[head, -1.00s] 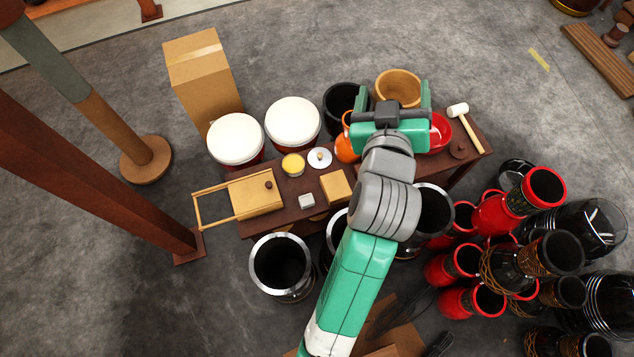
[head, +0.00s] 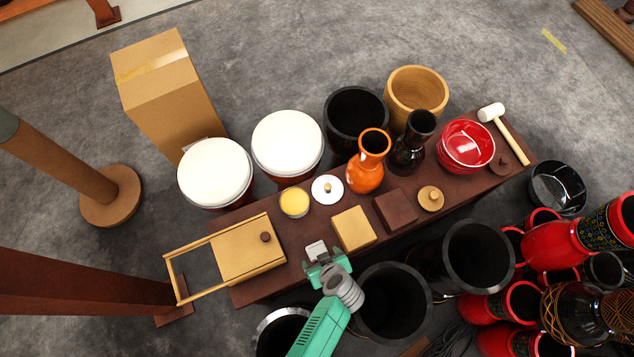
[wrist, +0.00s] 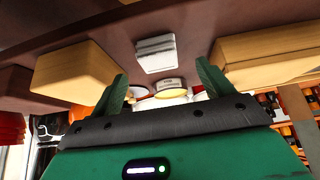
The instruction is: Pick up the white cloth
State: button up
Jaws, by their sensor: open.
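The white cloth (head: 316,249) is a small, folded, pale block on the dark brown table (head: 345,262), between the wooden box with the sliding lid and a plain wooden block. It also shows in the wrist view (wrist: 155,54), just beyond the fingertips and roughly between them. My gripper (head: 323,265) is open and empty at the near side of the cloth. In the wrist view the two green fingers (wrist: 161,82) stand apart with nothing between them. Part of the cloth's near side is hidden by my gripper in the head view.
A wooden box (head: 250,250) lies left of the cloth and a wooden block (head: 353,229) right of it. A yellow-topped tin (head: 294,202) and a white lid (head: 327,189) lie behind. Black drums (head: 393,302) stand close at the table's front.

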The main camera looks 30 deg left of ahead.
aim_at(317, 250)
jog(key=shift+w+a+f, duration=0.25)
jog(key=shift+a+f, duration=0.05)
jog(key=shift+f, duration=0.15)
jog(key=b+x, duration=0.3)
jog(key=x, duration=0.2)
jog(key=shift+w+a, duration=0.15)
jog(key=shift+w, duration=0.05)
jog(key=shift+s+r, duration=0.1)
jog(key=c, duration=1.1)
jog(key=shift+o, duration=0.2)
notch_tip(317, 250, up, 10)
jog(key=p, duration=0.5)
jog(key=shift+r, duration=0.1)
